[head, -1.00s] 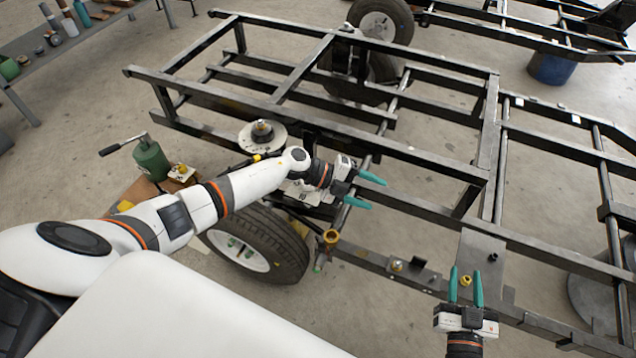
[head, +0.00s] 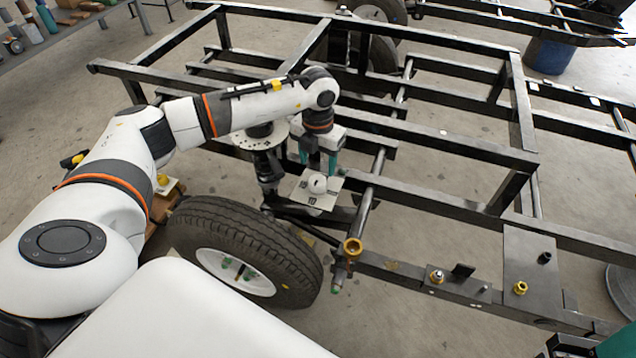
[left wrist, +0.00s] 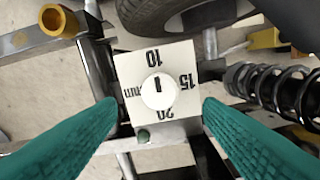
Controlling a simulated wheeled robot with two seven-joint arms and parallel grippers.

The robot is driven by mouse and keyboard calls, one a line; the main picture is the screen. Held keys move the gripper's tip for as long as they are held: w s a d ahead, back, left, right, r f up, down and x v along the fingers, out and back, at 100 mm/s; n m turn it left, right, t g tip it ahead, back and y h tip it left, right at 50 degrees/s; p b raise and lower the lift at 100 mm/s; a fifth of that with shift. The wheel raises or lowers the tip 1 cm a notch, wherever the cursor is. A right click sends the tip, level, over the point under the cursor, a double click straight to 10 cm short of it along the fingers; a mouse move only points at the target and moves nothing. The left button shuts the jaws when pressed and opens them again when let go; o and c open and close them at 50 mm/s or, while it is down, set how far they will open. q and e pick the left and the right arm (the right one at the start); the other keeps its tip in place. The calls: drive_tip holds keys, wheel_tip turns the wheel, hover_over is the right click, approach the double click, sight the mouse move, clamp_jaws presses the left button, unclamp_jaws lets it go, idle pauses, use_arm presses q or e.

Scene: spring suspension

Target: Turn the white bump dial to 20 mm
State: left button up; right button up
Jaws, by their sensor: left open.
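The white bump dial (head: 317,184) is a round knob on a pale square plate (head: 309,198) above the wheel. In the left wrist view the knob (left wrist: 160,93) has a short black mark along the line between 10 and 20, seemingly on the 10 side. The plate (left wrist: 128,70) reads 10 at top, 15 at right, 20 at bottom and mm at left. My left gripper (head: 320,165) is open, pointing down over the dial, its teal fingers either side of the knob, apparently not touching. Only a teal part of my right gripper (head: 617,345) shows in the bottom right corner.
A tyre (head: 245,255) stands just in front of the plate. A coil spring (left wrist: 275,90) is beside the plate in the left wrist view. Black frame rails (head: 440,200) run behind and right. A brass-coloured ring (head: 353,247) sits right of the tyre.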

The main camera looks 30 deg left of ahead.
sight(318, 179)
use_arm(q)
wheel_tip(318, 179, down, 6)
drive_tip(key=shift+f+b, duration=0.25)
drive_tip(key=shift+b, duration=0.8)
drive_tip(key=shift+f, duration=0.45)
drive_tip(key=c, duration=1)
